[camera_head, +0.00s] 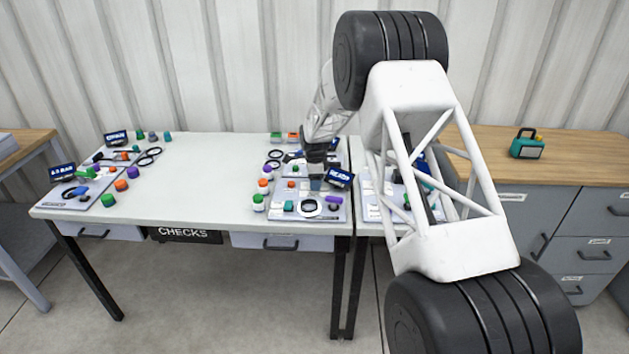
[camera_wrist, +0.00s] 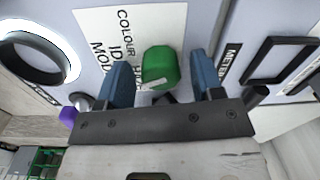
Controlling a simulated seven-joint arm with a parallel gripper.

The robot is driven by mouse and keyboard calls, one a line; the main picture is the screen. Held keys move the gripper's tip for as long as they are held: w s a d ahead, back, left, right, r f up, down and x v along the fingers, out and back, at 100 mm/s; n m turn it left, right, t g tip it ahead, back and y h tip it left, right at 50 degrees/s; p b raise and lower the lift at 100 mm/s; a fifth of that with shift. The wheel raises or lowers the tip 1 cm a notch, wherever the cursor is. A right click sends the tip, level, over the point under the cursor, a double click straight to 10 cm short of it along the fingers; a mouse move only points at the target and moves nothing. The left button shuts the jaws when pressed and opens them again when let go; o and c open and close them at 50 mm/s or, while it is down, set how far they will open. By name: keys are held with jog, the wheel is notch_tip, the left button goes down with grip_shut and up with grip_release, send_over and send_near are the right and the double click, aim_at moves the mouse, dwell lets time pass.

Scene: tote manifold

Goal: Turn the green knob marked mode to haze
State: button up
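In the wrist view, a green knob (camera_wrist: 160,66) sits on a pale panel beside a white label (camera_wrist: 103,32) reading COLOUR, ID and what looks like MODE. A pale pointer mark shows on the knob's near edge, towards the lower left. My gripper (camera_wrist: 161,80) is open, with one blue finger on each side of the knob and a small gap seen on both sides. The setting words around the knob are partly hidden or unreadable. In the head view, my gripper (camera_head: 316,186) is low over the front right panel (camera_head: 336,216); which green part there is this knob, I cannot tell.
In the wrist view, a round black-and-white ring (camera_wrist: 30,52) lies left, a purple knob (camera_wrist: 68,115) lower left, and a black square frame (camera_wrist: 280,60) right, near a METER label. In the head view, the middle of the white table (camera_head: 205,185) is clear.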

jog(key=c, duration=0.8)
jog(key=shift+n, duration=2.7)
jog(key=shift+d, duration=0.1)
jog(key=o, duration=0.9)
jog(key=shift+o, duration=0.2)
jog(key=shift+r, duration=0.1)
jog(key=shift+s+r, duration=0.1)
jog(key=shift+r, duration=3.75)
